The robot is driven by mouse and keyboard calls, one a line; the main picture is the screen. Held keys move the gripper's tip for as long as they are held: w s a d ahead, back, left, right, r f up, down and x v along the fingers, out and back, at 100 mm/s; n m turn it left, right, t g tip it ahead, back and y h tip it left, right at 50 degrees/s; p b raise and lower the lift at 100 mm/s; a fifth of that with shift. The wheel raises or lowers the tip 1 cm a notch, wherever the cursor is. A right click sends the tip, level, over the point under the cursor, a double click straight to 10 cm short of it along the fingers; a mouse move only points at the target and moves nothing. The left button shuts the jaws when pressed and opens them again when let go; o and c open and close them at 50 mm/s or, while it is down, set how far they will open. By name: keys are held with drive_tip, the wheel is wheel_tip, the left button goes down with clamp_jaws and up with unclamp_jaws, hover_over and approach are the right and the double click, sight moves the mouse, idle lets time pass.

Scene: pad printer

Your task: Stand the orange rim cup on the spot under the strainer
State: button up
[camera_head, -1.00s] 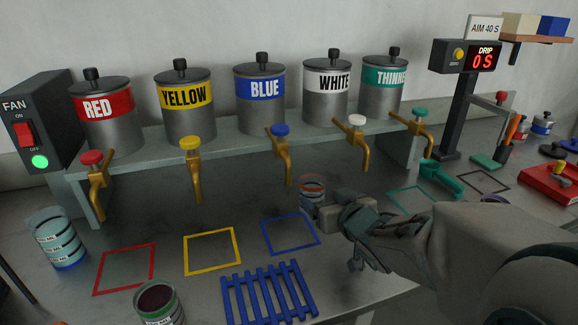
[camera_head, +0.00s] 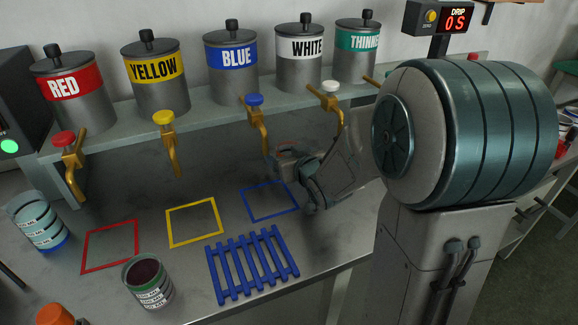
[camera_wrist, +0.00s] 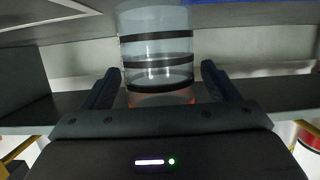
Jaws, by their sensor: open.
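The orange rim cup (camera_wrist: 158,50) is clear with dark bands and an orange edge. In the wrist view it is between the two fingers of my gripper (camera_wrist: 160,80), with a narrow gap on each side. My gripper is open. In the head view my gripper (camera_head: 288,166) is low over the bench behind the blue square, and only a bit of the cup's orange edge (camera_head: 287,149) shows there. I cannot make out the strainer or the spot under it; my arm covers the bench on the right.
Ink tanks with taps stand on a shelf (camera_head: 205,106) behind. A blue rack (camera_head: 252,264) lies in front of the blue square (camera_head: 270,201). A dark-filled cup (camera_head: 148,284) is at front and a blue-edged cup (camera_head: 38,226) at left. The red (camera_head: 110,246) and yellow squares (camera_head: 194,222) are empty.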

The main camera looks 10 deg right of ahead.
drive_tip(key=shift+x, duration=0.9)
drive_tip(key=c, duration=1.1)
